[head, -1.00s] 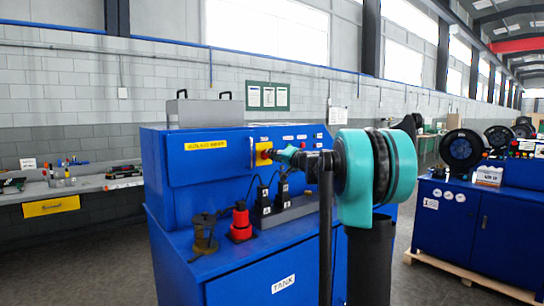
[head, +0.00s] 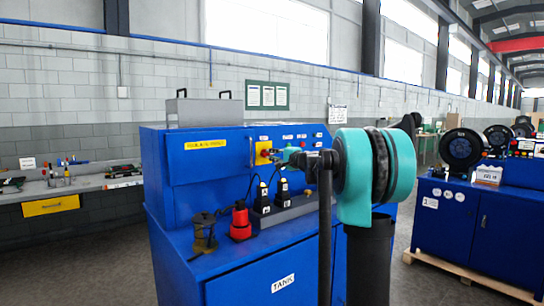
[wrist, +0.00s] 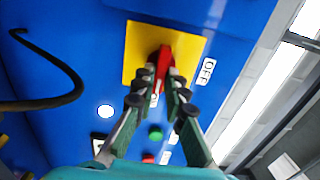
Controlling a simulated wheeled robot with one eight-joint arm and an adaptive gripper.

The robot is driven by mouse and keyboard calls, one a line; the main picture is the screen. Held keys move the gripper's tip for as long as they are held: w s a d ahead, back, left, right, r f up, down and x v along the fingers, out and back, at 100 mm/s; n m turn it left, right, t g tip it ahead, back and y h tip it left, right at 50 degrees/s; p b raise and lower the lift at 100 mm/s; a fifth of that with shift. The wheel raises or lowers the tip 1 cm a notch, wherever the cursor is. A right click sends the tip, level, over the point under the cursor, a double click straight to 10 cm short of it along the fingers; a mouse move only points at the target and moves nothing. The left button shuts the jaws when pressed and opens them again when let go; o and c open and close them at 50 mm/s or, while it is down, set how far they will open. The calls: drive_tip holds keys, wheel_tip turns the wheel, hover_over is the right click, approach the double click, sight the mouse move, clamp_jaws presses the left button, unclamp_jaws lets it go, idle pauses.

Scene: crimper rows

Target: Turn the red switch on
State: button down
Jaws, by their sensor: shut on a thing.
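The red switch (wrist: 164,58) stands out from a yellow plate (wrist: 136,52) on a blue panel in the wrist view. My gripper (wrist: 161,82) is shut on it, with one finger on each side of the red handle. An OFF label (wrist: 207,71) is on the panel to the right of the plate. A white label between the fingers is mostly hidden. In the head view the yellow plate (head: 262,152) is on the upper front of the blue machine, and my gripper (head: 282,156) reaches it from the right.
A green button (wrist: 155,133) and a red button (wrist: 148,158) lie below the switch in the wrist view. Black plugs (head: 262,201) with cables and a red connector (head: 240,221) stand on the machine's ledge below the panel.

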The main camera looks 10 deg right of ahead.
idle(0.4)
drive_tip(key=c, duration=1.6)
unclamp_jaws()
drive_tip(key=shift+o, duration=0.2)
drive_tip(key=v, duration=1.2)
drive_tip(key=shift+d, duration=0.1)
